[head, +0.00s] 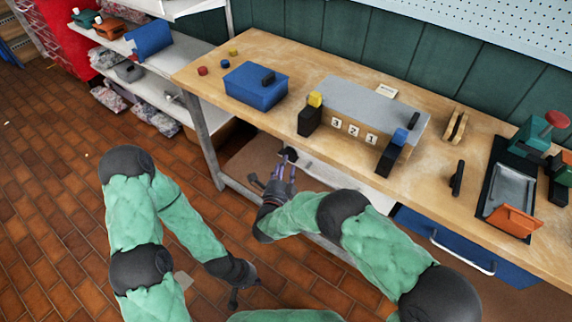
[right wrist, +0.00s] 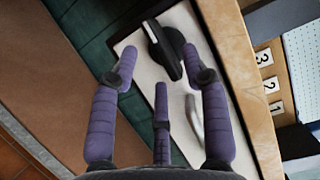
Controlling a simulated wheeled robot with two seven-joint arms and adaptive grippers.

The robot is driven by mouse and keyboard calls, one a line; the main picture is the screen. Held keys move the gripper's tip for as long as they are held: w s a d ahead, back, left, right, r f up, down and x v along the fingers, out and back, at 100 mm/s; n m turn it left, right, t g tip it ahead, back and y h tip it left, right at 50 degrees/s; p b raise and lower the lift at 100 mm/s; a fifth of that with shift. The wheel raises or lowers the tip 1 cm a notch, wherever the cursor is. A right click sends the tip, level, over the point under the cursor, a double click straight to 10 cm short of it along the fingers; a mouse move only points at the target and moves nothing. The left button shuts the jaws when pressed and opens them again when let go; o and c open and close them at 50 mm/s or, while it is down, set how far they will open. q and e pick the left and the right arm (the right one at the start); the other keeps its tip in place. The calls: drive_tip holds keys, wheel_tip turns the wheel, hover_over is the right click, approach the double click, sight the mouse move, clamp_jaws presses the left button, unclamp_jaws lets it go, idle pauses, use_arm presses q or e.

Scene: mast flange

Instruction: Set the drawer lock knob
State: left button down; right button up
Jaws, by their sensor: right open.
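The black lock knob (right wrist: 165,48) is mounted on a pale drawer front (right wrist: 150,75), beside a curved metal handle (right wrist: 194,125) in the right wrist view. In the head view the knob (head: 290,153) shows at the tip of my right gripper (head: 284,172), under the bench's front edge. My right gripper (right wrist: 160,75), with purple fingers, is open. Its fingertips point at the knob, with the knob between and just beyond them; I cannot tell whether they touch. My left gripper (head: 236,296) hangs low over the brick floor, away from the bench; its jaws are too small to read.
The wooden bench top (head: 455,150) overhangs the drawer. It carries a grey-topped block (head: 365,105) with tags 3, 2, 1, a blue box (head: 255,87) and a black tray (head: 505,190). A blue drawer (head: 470,250) sits at right.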

drive_tip(key=shift+b+x, duration=0.3)
drive_tip(key=shift+x, duration=0.95)
clamp_jaws()
drive_tip(key=shift+a+r+n+g+h+p, duration=0.15)
drive_tip(key=shift+n+g+h+p, duration=0.75)
drive_tip(key=shift+n+p, duration=1.4)
drive_tip(key=shift+d+r+n+g+h+p, duration=0.1)
drive_tip(key=shift+r+n+g+h+p, duration=0.25)
drive_tip(key=shift+n+g+p, duration=1.5)
drive_tip(key=shift+a+r+n+g+h+p, duration=0.15)
drive_tip(key=shift+n+g+h+p, duration=0.5)
drive_tip(key=shift+n+p, duration=2.1)
